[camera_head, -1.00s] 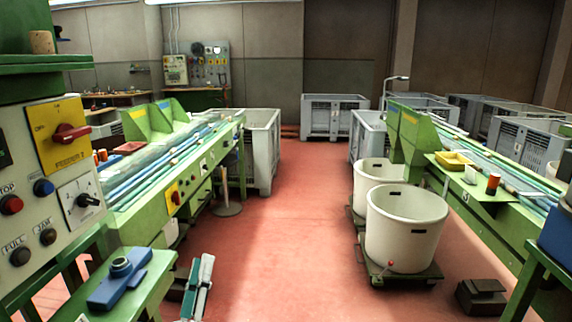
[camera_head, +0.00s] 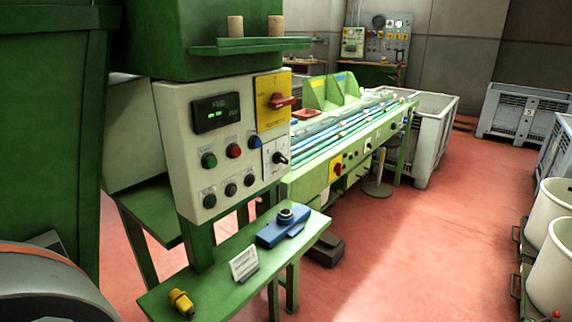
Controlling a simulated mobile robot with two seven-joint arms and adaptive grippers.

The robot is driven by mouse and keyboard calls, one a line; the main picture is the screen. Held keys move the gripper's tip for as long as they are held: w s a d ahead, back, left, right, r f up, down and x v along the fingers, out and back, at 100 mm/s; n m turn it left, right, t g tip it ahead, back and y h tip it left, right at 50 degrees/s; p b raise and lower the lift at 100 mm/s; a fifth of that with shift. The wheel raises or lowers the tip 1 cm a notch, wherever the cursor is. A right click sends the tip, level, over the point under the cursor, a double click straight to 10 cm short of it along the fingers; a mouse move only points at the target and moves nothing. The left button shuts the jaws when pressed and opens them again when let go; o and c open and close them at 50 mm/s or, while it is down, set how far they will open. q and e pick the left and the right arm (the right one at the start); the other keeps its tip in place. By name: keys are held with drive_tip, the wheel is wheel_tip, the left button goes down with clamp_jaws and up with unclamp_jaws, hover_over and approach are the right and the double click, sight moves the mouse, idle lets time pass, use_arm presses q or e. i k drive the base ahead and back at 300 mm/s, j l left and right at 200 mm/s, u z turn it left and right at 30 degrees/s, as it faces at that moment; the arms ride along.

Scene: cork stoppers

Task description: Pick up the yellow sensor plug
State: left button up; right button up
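The yellow sensor plug (camera_head: 181,301) lies on the near left end of a green bench (camera_head: 160,285). It is a small yellow piece with a dark end. On the same bench, behind and to its right, are a small white card (camera_head: 244,264) on a stand and a blue device (camera_head: 283,227) with a dark round knob. Neither of my grippers shows in the head view now.
A control box (camera_head: 225,140) with buttons and a red switch stands above the bench. A grey round machine part (camera_head: 40,285) fills the lower left corner. A green conveyor (camera_head: 335,155) runs behind. The red floor (camera_head: 400,260) to the right is open.

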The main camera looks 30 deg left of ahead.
sight(180, 299)
drive_tip(key=u, duration=1.85)
drive_tip(key=k+j, duration=0.05)
